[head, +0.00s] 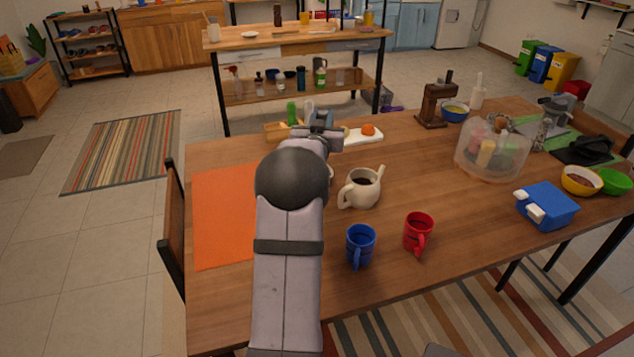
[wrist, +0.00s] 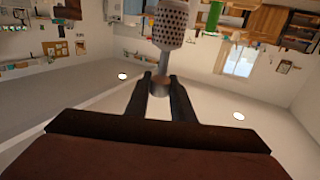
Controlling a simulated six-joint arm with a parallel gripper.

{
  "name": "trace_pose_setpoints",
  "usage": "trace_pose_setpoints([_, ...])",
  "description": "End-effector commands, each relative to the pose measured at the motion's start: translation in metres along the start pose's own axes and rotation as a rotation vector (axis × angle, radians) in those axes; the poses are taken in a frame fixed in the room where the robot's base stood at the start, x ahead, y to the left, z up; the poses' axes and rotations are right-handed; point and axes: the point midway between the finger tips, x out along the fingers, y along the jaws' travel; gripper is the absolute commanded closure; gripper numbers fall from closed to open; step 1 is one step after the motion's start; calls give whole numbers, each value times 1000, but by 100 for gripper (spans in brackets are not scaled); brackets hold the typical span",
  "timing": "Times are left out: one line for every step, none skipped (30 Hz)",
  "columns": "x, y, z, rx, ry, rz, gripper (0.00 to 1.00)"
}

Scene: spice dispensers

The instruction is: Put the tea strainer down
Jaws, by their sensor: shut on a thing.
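The tea strainer (wrist: 171,24) shows in the wrist view as a grey perforated cylinder with a thinner stem. My gripper (wrist: 160,82) is shut on the lower end of that stem, with one dark finger on each side. The wrist camera faces the ceiling and far walls, so no table surface shows beneath the strainer there. In the head view my gripper is over the far left part of the wooden table (head: 395,160), largely hidden behind my arm. I cannot clearly make out the strainer in that view.
An orange mat (head: 222,215) lies left of my arm. A cream teapot (head: 361,187), a blue mug (head: 360,246) and a red mug (head: 418,233) stand to its right. A white board with an orange fruit (head: 368,130) lies behind. Bare wood shows right of the teapot.

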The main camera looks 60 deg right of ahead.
Motion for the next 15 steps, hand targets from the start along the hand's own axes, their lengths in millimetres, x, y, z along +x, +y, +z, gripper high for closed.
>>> trace_pose_setpoints([3, -7, 3, 0, 5, -24, 100])
trace_pose_setpoints([5, -10, 2, 0, 3, -36, 100])
trace_pose_setpoints([6, -13, 1, 0, 4, -49, 100])
trace_pose_setpoints([7, -16, 0, 1, 3, -57, 100])
trace_pose_setpoints([8, -17, 0, 1, 2, -63, 100])
trace_pose_setpoints([8, -19, -1, 1, 2, -69, 100])
trace_pose_setpoints([9, -20, -2, 1, 2, -72, 100])
trace_pose_setpoints([9, -20, -3, 1, 2, -75, 100])
trace_pose_setpoints([9, -21, -3, 1, 1, -76, 100])
trace_pose_setpoints([9, -21, -2, 1, 1, -76, 100])
trace_pose_setpoints([9, -21, 0, 2, 0, -76, 100])
trace_pose_setpoints([9, -21, 3, 2, -1, -76, 100])
trace_pose_setpoints([9, -21, 6, 2, -2, -76, 100])
trace_pose_setpoints([9, -21, 10, 2, -2, -76, 100])
trace_pose_setpoints([9, -21, 16, 2, -4, -76, 100])
